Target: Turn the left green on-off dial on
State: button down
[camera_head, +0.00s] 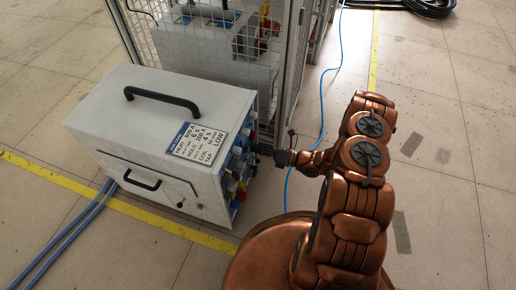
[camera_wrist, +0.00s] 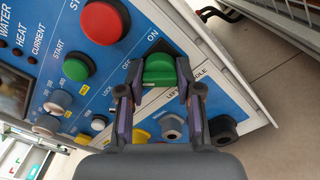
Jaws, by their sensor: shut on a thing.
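The green on-off dial (camera_wrist: 159,69) is in the wrist view, on the blue control panel, near printed OFF and ON marks. Its grip ridge lies between the two fingers of my gripper (camera_wrist: 156,82), which are shut on it. Which printed mark the dial points at is hard to tell. In the head view my gripper (camera_head: 268,150) reaches the panel side of the white heater box (camera_head: 150,130); the dial itself is hidden there.
A red button (camera_wrist: 104,20) and a green START button (camera_wrist: 79,67) sit left of the dial. A yellow knob (camera_wrist: 141,136) and a black knob (camera_wrist: 222,129) lie below. A mesh cage (camera_head: 285,60) stands behind the box; a blue cable (camera_head: 322,95) runs along the floor.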

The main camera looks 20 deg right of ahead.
dwell(0.3)
jog(key=m, duration=0.4)
jog(key=shift+m, duration=0.4)
jog(key=m+b, duration=0.1)
jog(key=m, duration=0.3)
jog(key=shift+m, duration=0.3)
jog(key=m, duration=0.4)
jog(key=shift+r+m, duration=0.1)
jog(key=shift+m, duration=2.1)
jog(key=c, duration=0.8)
grip_release()
jog(key=shift+o, duration=0.2)
